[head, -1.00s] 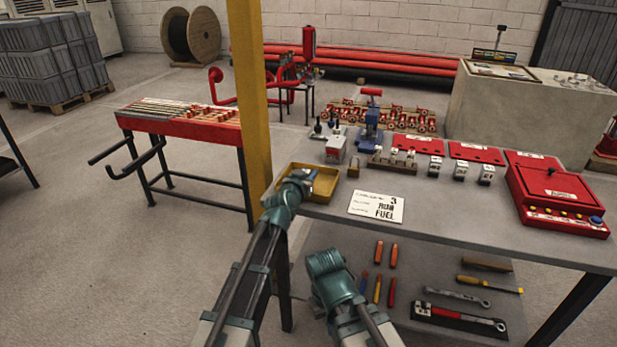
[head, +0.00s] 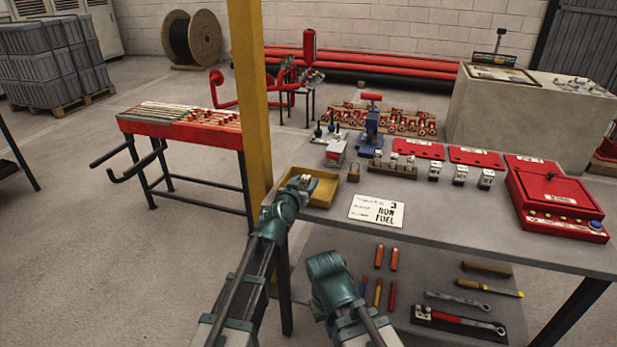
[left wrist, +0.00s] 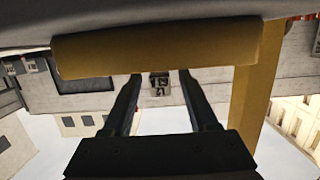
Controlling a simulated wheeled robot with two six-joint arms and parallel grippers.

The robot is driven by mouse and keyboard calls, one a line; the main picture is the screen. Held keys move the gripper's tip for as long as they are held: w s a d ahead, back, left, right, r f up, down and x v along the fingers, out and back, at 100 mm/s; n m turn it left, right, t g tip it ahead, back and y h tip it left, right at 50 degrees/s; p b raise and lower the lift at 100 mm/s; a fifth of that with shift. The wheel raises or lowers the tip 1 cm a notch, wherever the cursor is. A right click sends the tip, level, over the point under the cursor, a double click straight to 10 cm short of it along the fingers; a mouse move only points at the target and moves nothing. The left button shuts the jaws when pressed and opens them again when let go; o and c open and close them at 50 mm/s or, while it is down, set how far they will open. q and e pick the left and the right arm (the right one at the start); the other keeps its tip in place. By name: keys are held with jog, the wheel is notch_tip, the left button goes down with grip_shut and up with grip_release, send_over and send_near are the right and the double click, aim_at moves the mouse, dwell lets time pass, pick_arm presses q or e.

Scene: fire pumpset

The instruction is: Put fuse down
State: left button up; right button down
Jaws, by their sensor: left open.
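My left gripper (head: 306,183) is at the left side of the yellow tray (head: 325,196), on the near left corner of the bench. In the left wrist view its two dark fingers (left wrist: 158,80) stand apart, with the yellow tray wall (left wrist: 150,50) across the picture beyond them. A small grey thing with dark marks (left wrist: 159,85) shows between the fingertips; I cannot tell whether it is a fuse or something farther off. A small blue patch shows by the fingers in the head view. My right arm's teal end (head: 328,268) is lower, before the bench edge; its fingers cannot be made out.
A white "RUN FUEL" card (head: 376,210) and a small brass block (head: 353,172) are beside the tray. Small white-topped blocks (head: 460,175) and a red box (head: 555,198) are farther right. A yellow post (head: 250,100) rises close to my left arm. Tools lie on the lower shelf.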

pick_arm(q)
jog(key=p+v, duration=0.1)
jog(key=v, duration=0.7)
jog(key=shift+s, duration=0.15)
jog(key=s+f+g, duration=0.2)
jog(key=f, duration=0.1)
jog(key=s+a+f+g, duration=0.1)
jog(key=f, duration=0.1)
jog(key=shift+s+f, duration=0.1)
jog(key=shift+f, duration=0.05)
jog(key=s+a+f+n+g+y, duration=0.2)
jog(key=s+a+f+g, duration=0.45)
jog(key=s, duration=0.35)
jog(key=s+a+f+n+g+y, duration=0.25)
jog(key=s+a+f+g, duration=0.35)
jog(key=s, duration=0.3)
jog(key=s+d+m+y, duration=0.2)
jog(key=s+d+m, duration=0.4)
jog(key=d, duration=0.5)
notch_tip(320, 180, up, 19)
jog(key=n+p, duration=0.1)
jog(key=p, duration=1.7)
jog(key=shift+s+a+f, duration=0.2)
jog(key=shift+a+f, duration=0.05)
jog(key=shift+a, duration=0.1)
jog(key=shift+h, duration=0.25)
